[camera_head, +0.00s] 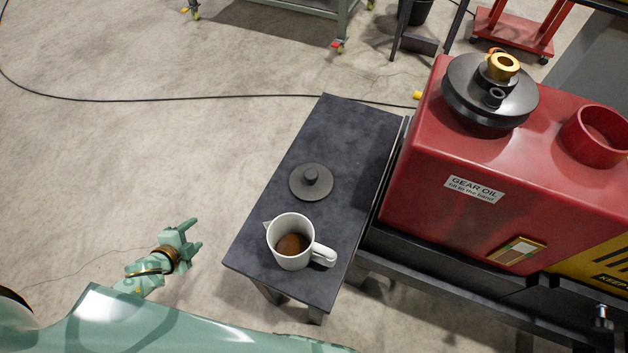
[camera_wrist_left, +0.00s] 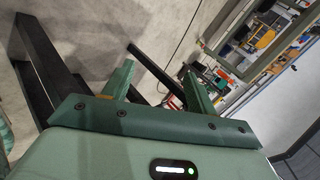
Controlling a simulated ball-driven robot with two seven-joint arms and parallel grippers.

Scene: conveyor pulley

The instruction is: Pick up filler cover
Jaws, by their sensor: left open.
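The filler cover, a dark grey disc with a small knob on top (camera_head: 311,183), lies flat on the dark side table (camera_head: 342,128), behind a white mug. My left gripper (camera_head: 191,232) is in the head view, left of the table's edge and apart from the cover. Its fingers are open with nothing between them; the left wrist view also shows the two spread fingers (camera_wrist_left: 158,84). The cover cannot be made out in the left wrist view. My right gripper is not in view.
The white mug (camera_head: 290,243) with brown liquid stands near the table's front, handle to the right. Right of the table is a red gear oil tank (camera_head: 425,185) with an open round filler neck (camera_head: 597,135) and a pulley (camera_head: 462,85) on top. The floor left of the table is clear except for a cable.

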